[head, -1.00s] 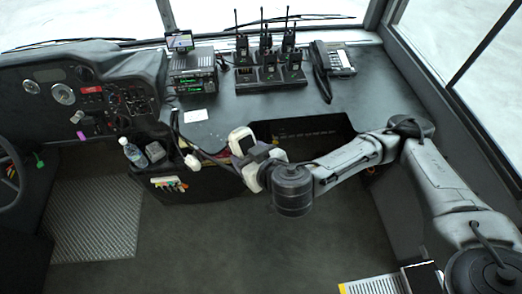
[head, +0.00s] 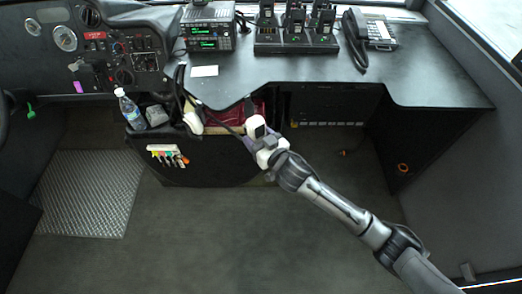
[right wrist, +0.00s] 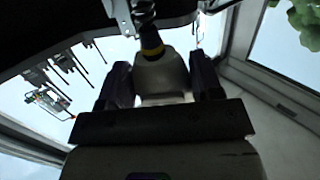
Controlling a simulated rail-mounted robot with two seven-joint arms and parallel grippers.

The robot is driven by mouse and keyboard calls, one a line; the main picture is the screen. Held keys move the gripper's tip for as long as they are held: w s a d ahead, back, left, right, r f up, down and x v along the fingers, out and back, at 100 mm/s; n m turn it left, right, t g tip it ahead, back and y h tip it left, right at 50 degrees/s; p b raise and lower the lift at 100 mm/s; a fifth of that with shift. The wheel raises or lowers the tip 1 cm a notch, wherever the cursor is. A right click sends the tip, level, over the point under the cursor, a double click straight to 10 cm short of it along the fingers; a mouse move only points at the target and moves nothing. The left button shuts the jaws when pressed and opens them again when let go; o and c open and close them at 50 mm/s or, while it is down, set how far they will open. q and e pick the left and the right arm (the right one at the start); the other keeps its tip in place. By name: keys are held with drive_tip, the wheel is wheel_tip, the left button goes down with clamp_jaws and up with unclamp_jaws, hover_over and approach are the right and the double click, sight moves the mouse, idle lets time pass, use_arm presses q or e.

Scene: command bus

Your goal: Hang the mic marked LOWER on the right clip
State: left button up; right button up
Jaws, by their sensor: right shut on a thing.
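My right gripper (head: 250,139) is at the front edge of the dash, left of the open bay under the desk. In the right wrist view its two dark fingers (right wrist: 161,78) are shut on the sides of a pale mic (right wrist: 163,72) with a yellow band and a dark cord end. In the head view the gripper mostly hides this mic, and a dark cord runs to it from the left. Another white mic (head: 193,122) hangs at the dash edge, left of the gripper. No LOWER marking or right clip can be made out. My left gripper is out of view.
A radio stack (head: 208,28) and a white card (head: 205,71) are on the dash. A charger with several handsets (head: 295,38) and a desk phone (head: 372,30) stand farther right. A bottle (head: 130,108) and several markers (head: 168,155) are at left. The floor below is clear.

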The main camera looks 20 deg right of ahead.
use_arm(q)
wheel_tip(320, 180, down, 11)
drive_tip(key=b, duration=0.9)
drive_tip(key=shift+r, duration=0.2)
use_arm(e)
drive_tip(key=shift+n+t+y, duration=0.5)
drive_tip(key=shift+y, duration=0.4)
drive_tip(key=shift+w+d+f, duration=0.55)
drive_tip(key=shift+w+d, duration=0.1)
drive_tip(key=shift+w, duration=1.4)
drive_tip(key=shift+w+d+f, duration=0.55)
drive_tip(key=shift+w+d, duration=0.1)
drive_tip(key=shift+w, duration=1.4)
drive_tip(key=shift+w+d+f, duration=0.55)
drive_tip(key=shift+w+d, duration=0.1)
drive_tip(key=shift+w, duration=1.4)
use_arm(q)
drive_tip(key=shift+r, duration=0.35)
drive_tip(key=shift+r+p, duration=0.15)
drive_tip(key=shift+p, duration=0.2)
use_arm(e)
drive_tip(key=shift+w+f, duration=0.1)
drive_tip(key=shift+f, duration=0.05)
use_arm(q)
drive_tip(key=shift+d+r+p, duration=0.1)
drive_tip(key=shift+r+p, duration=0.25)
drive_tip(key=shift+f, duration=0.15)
use_arm(e)
drive_tip(key=shift+f, duration=0.35)
